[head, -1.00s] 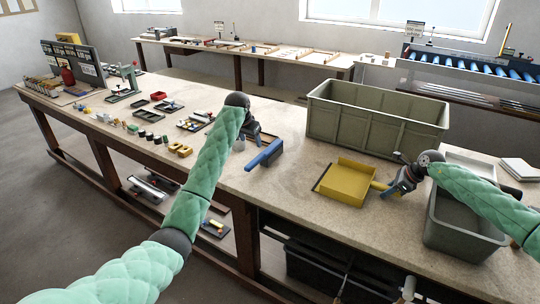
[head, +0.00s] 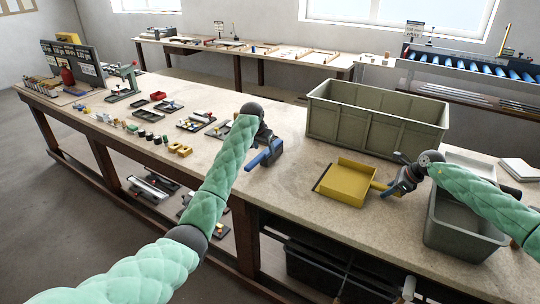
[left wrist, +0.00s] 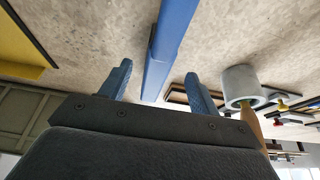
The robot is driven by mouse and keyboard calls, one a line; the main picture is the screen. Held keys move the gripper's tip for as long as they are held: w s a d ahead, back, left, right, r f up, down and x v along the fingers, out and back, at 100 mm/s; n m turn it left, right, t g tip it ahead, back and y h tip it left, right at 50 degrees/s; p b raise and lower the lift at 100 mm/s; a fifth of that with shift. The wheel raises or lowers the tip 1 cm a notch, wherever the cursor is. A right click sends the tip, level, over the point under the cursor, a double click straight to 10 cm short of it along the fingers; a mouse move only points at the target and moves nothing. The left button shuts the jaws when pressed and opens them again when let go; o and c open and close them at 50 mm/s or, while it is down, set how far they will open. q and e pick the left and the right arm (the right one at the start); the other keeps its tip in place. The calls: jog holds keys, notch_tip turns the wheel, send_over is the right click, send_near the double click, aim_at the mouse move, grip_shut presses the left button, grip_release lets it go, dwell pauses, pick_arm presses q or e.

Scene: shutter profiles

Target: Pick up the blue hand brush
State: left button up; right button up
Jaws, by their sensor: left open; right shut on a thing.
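The blue hand brush (head: 255,161) lies on the bench near its front edge, partly hidden in the head view by my left gripper (head: 269,154). In the left wrist view the brush (left wrist: 166,42) runs as a long blue bar between the two blue fingers of my left gripper (left wrist: 157,84). Those fingers are open, with a gap on both sides of the bar. My right gripper (head: 398,186) is shut on the handle of the yellow dustpan (head: 345,181), which lies flat on the bench.
A large green-grey crate (head: 376,117) stands behind the dustpan. A smaller grey bin (head: 460,232) is at the right under my right arm. A pale cylinder (left wrist: 240,84) is close to a left fingertip.

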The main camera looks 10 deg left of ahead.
aim_at(265, 152)
pick_arm(q)
jog(key=x, duration=0.4)
jog(key=shift+s+f, duration=0.1)
jog(key=shift+f, duration=0.15)
jog(key=c, duration=1.2)
jog(key=shift+r, duration=0.15)
notch_tip(265, 152, up, 10)
jog(key=shift+f, duration=0.1)
